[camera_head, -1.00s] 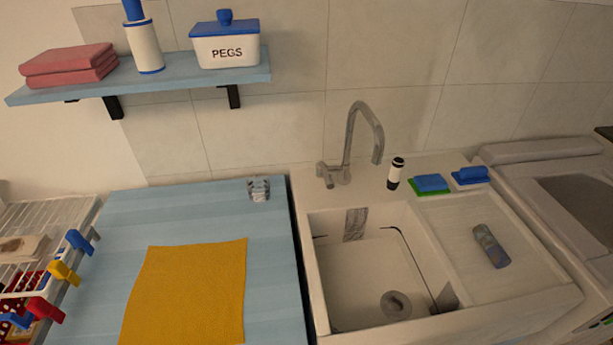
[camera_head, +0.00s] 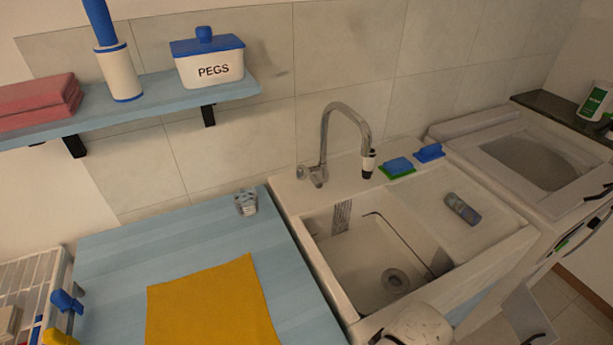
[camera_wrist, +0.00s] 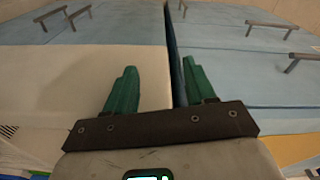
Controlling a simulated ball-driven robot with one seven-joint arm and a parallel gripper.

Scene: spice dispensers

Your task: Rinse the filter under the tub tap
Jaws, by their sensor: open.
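The tub (camera_head: 330,283) is a pale sink with a drain in its floor. The chrome tap (camera_head: 325,140) arches over its back edge, and no water shows. No filter can be told for sure. A small grey ribbed piece (camera_head: 246,203) stands on the blue worktop left of the tub. A grey-blue cylinder (camera_head: 462,208) lies on the draining board. My gripper (camera_wrist: 158,75) is open and empty in the wrist view, its green fingers apart before light blue cabinet fronts.
An orange cloth (camera_head: 210,308) lies on the blue worktop (camera_head: 150,245). Grey handles (camera_wrist: 265,24) stick out from the cabinet fronts.

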